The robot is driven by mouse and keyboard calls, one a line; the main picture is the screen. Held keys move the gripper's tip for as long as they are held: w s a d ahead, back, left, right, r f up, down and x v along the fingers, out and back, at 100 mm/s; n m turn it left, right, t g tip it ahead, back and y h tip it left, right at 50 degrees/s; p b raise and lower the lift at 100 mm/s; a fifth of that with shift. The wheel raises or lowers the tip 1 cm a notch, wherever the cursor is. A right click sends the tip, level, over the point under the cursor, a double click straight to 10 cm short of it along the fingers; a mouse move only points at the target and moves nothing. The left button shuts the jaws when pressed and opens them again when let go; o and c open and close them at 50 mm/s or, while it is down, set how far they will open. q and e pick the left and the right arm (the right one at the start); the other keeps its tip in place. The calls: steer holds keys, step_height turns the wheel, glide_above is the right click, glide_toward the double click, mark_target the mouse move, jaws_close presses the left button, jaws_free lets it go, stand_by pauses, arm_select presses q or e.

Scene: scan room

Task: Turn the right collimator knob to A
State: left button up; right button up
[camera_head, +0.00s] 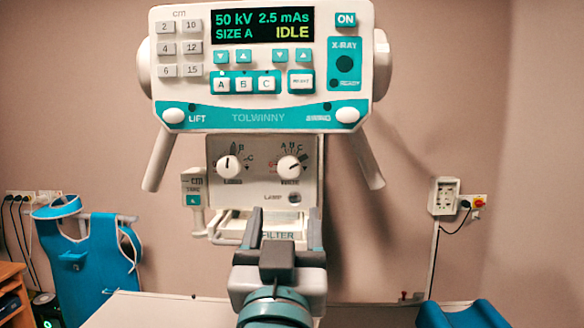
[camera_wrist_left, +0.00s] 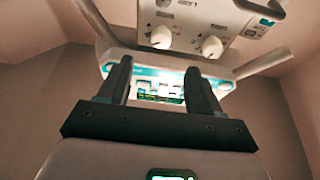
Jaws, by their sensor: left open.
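The right collimator knob (camera_head: 291,167) is a round white dial on the grey collimator face. Small letters sit above it, and its pointer appears turned to the upper right, on the C side. The left collimator knob (camera_head: 229,167) is beside it. My left gripper (camera_head: 284,222) is below the knobs, fingers upward, open and empty, touching neither knob. In the left wrist view the unit looks upside down. There the right knob (camera_wrist_left: 160,37) is above the open fingers (camera_wrist_left: 160,82), and the left knob (camera_wrist_left: 211,45) is further right. My right gripper is not in view.
The control panel (camera_head: 262,65) overhangs the collimator, with slanted handles (camera_head: 158,160) at both sides. A filter tray edge (camera_head: 228,240) is behind my gripper. A pale table (camera_head: 150,310) lies below. A blue apron (camera_head: 95,265) hangs at left.

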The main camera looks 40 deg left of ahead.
mark_target(289, 172)
arm_select(q)
steer(key=p+x, duration=0.3)
steer(key=x, duration=0.7)
steer(key=shift+w+a+r, duration=0.15)
steer(key=shift+w+a, duration=0.35)
steer(key=shift+a, duration=0.1)
steer(key=shift+w+d, duration=0.25)
steer(key=shift+d, duration=0.05)
steer(key=shift+s+a, duration=0.15)
steer(key=c, duration=1)
steer(key=shift+c, duration=0.2)
